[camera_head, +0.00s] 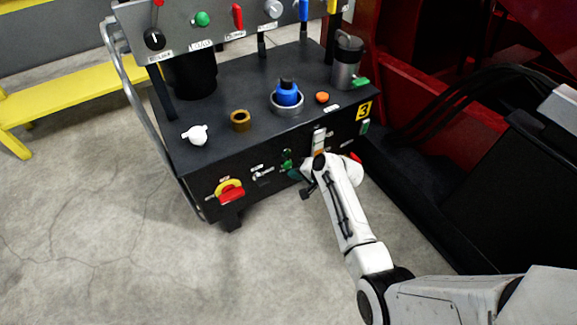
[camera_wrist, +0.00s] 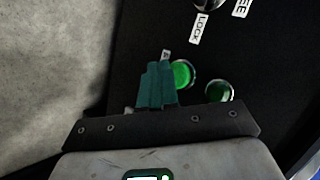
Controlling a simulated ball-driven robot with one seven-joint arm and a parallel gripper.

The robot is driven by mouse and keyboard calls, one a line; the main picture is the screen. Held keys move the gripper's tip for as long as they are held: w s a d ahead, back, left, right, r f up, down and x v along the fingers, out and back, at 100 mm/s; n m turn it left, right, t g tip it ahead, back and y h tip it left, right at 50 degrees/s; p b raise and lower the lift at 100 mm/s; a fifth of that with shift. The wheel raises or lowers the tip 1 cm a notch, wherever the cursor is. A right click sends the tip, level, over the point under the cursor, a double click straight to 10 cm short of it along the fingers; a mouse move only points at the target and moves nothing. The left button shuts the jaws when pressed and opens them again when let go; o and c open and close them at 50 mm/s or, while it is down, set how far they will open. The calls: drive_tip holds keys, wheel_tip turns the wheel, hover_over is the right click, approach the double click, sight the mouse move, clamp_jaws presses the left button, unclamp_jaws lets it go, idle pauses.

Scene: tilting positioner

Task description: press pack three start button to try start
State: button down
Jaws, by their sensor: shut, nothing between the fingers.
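Pack three is the black cabinet (camera_head: 180,165) with a yellow "3" plate (camera_head: 363,111) on its front. My gripper (camera_head: 293,174) is at the lower front face of the cabinet, shut and empty. In the wrist view its teal fingertips (camera_wrist: 160,66) are together, just left of a bright green round button (camera_wrist: 183,74). A second, darker green round button (camera_wrist: 219,91) sits to the right. Green buttons (camera_head: 287,160) also show small in the head view, just above my fingers. Which one is the start button is not readable. Whether the fingertips touch the panel cannot be told.
A red-and-yellow emergency knob (camera_head: 230,190) is at the left of the front. In the wrist view a "LOCK" label (camera_wrist: 199,28) is near the top. A blue-capped fitting (camera_head: 287,95) and an orange button (camera_head: 322,97) are on top. The concrete floor (camera_head: 110,240) at left is clear.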

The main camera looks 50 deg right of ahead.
drive_tip(key=shift+w+d, duration=0.1)
drive_tip(key=shift+w, duration=0.3)
drive_tip(key=shift+w+d+b, duration=0.1)
drive_tip(key=shift+w+b, duration=0.2)
drive_tip(key=shift+w, duration=0.15)
idle(1.0)
drive_tip(key=shift+s+r, duration=0.1)
drive_tip(key=shift+s+a+p, duration=0.2)
drive_tip(key=shift+s+p, duration=0.5)
drive_tip(key=shift+s, duration=0.05)
drive_tip(key=shift+s+a+p, duration=0.25)
drive_tip(key=shift+s+p, duration=0.3)
drive_tip(key=shift+s, duration=0.25)
drive_tip(key=shift+s+a+p, duration=0.2)
drive_tip(key=shift+s+p, duration=0.35)
drive_tip(key=shift+s, duration=0.25)
drive_tip(key=shift+s+a+p, duration=0.25)
drive_tip(key=shift+s+p, duration=0.3)
drive_tip(key=shift+s, duration=0.25)
